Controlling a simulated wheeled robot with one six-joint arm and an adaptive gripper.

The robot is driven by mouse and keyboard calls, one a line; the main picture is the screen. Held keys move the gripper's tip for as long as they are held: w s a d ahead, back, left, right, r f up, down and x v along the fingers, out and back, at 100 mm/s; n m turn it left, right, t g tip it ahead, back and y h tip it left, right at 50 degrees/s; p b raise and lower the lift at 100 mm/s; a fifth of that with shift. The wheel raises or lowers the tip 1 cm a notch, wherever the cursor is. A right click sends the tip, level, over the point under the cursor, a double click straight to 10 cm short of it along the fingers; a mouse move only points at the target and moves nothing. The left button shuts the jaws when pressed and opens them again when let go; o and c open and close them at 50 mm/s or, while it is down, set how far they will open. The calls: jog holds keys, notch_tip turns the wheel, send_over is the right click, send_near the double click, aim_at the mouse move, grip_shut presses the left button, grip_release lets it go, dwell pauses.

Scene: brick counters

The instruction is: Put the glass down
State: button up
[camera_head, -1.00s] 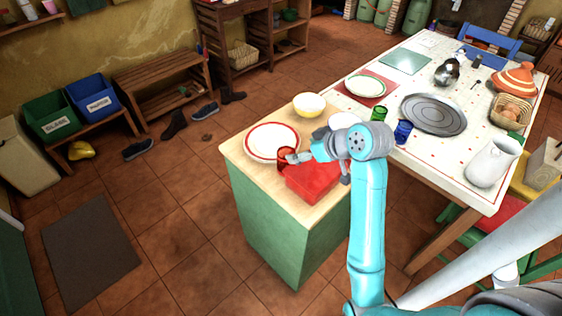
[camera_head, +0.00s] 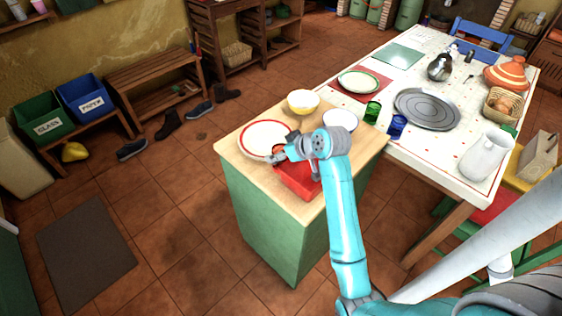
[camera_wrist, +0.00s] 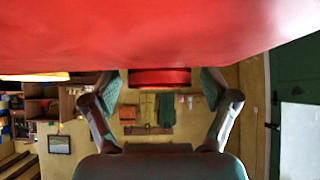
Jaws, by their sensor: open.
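The red glass (camera_head: 278,149) is at the far left end of the red box or tray (camera_head: 299,188) on the small green counter's wooden top, partly hidden by my gripper (camera_head: 277,158). In the wrist view, a red band of the glass (camera_wrist: 160,77) shows between my two open fingers (camera_wrist: 160,90), with a gap on both sides. The red box's surface (camera_wrist: 150,35) fills the top of that view, very close. I cannot tell whether the glass touches the box or the wood.
A red-rimmed plate (camera_head: 250,148), a yellow bowl (camera_head: 303,106) and a white bowl (camera_head: 341,124) crowd the counter's far side. A green glass (camera_head: 372,112) and a blue glass (camera_head: 397,126) stand on the white table (camera_head: 440,165). Bare wood (camera_head: 345,165) shows at right.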

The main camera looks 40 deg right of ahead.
grip_shut()
jog(key=shift+r, duration=0.15)
